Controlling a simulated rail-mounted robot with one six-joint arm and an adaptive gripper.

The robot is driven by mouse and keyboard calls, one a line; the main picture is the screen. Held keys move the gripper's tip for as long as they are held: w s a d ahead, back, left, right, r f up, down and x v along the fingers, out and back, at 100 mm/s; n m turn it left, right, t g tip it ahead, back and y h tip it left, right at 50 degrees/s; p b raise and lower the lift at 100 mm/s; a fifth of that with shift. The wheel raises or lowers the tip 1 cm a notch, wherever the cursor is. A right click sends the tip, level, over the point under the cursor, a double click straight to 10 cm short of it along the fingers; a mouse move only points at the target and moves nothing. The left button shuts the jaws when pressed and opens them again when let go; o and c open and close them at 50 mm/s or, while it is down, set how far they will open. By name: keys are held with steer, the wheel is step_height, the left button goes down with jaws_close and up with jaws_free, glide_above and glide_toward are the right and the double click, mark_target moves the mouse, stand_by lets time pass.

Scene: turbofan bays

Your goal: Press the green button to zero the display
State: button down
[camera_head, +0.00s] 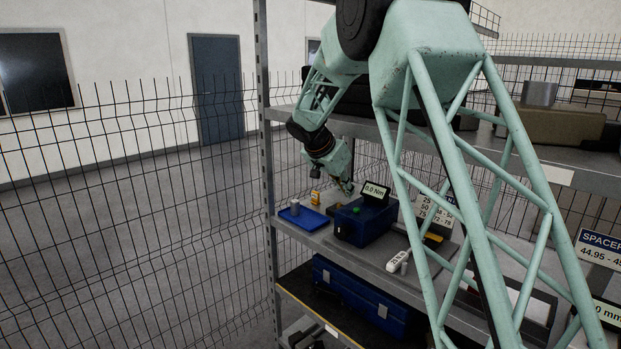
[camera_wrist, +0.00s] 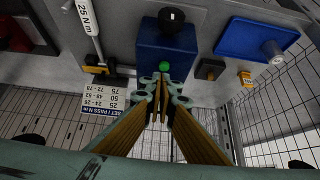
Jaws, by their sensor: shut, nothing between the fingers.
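A green button (camera_head: 356,210) sits on top of the box. In the wrist view the green button (camera_wrist: 164,66) shows on the blue box (camera_wrist: 150,42), just beyond my fingertips. My gripper (camera_wrist: 161,88) is shut and empty, its fingertips close to the button. I cannot tell whether they touch it. In the head view my gripper (camera_head: 347,188) is above and left of the button, with a visible gap in the picture.
A blue tray (camera_head: 303,222) holding a grey cylinder lies left of the box. A white-handled "25 Nm" tool (camera_head: 397,262) and a number card (camera_head: 436,210) are to the right. A shelf post (camera_head: 267,150) and upper shelf (camera_head: 560,160) bound the space.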

steer(key=s+d+r+n+y, duration=0.15)
steer(key=s+r, duration=0.35)
steer(key=s, duration=0.6)
steer(key=s+d+r+n+g, duration=0.1)
steer(key=s+d+r, duration=0.3)
steer(key=s, duration=0.8)
steer(key=s+d+r+n+y, duration=0.1)
steer(key=s+r+n, duration=0.1)
steer(key=s+r, duration=0.7)
steer(key=s+a+f+n+y, duration=0.1)
steer(key=s+f, duration=0.1)
steer(key=s, duration=1.1)
steer(key=s+a+f+n+y, duration=0.1)
steer(key=s+f+n, duration=0.1)
steer(key=s, duration=1.1)
steer(key=s+a+f+n+y, duration=0.1)
steer(key=s+f+n, duration=0.1)
steer(key=s, duration=1.1)
steer(key=shift+s+a+f, duration=0.35)
steer(key=shift+s+f, duration=0.05)
